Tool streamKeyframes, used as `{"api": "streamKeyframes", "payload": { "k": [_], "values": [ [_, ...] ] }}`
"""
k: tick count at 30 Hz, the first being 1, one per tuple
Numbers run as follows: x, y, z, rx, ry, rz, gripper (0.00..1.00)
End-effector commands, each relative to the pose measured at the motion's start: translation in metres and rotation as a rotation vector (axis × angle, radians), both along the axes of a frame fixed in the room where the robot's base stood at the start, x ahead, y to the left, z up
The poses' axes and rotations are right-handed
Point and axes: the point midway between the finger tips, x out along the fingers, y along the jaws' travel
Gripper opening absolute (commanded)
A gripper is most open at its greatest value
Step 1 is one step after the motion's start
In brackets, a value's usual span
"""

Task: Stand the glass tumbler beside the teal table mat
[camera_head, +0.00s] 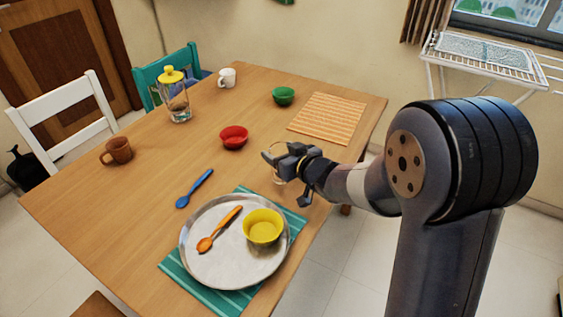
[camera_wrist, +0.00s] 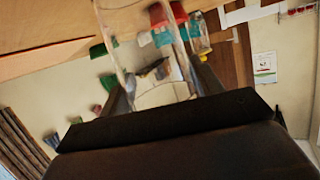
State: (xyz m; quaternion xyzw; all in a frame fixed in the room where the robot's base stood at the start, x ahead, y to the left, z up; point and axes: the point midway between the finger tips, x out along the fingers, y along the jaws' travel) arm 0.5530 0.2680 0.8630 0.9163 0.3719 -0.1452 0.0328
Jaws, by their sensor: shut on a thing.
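My gripper (camera_head: 283,156) is shut on the clear glass tumbler (camera_head: 277,177), near the table's right edge. In the wrist view, the tumbler (camera_wrist: 150,60) stands between the two fingers of my gripper (camera_wrist: 160,92). Its see-through wall is hard to make out in the head view, and I cannot tell whether its base touches the table. The teal table mat (camera_head: 201,292) lies at the near end of the table, below and left of my gripper in the picture. A round metal tray (camera_head: 215,268) covers most of it.
The tray holds a yellow bowl (camera_head: 263,227) and an orange spoon (camera_head: 218,230). A blue spoon (camera_head: 195,188) lies left of the mat. A red bowl (camera_head: 234,137), green bowl (camera_head: 283,95) and orange striped mat (camera_head: 328,118) are farther back. Wood is bare between the red bowl and tray.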

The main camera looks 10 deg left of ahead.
Motion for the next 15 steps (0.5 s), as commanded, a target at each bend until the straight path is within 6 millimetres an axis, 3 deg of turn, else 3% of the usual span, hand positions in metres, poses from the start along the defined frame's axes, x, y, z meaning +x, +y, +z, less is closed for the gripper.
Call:
{"api": "streamKeyframes", "payload": {
  "k": [3,15],
  "values": [
    [0.000,0.000,-0.021,0.000,0.003,0.000,0.33],
    [0.000,0.000,-0.026,0.001,-0.001,0.000,0.33]
  ]
}}
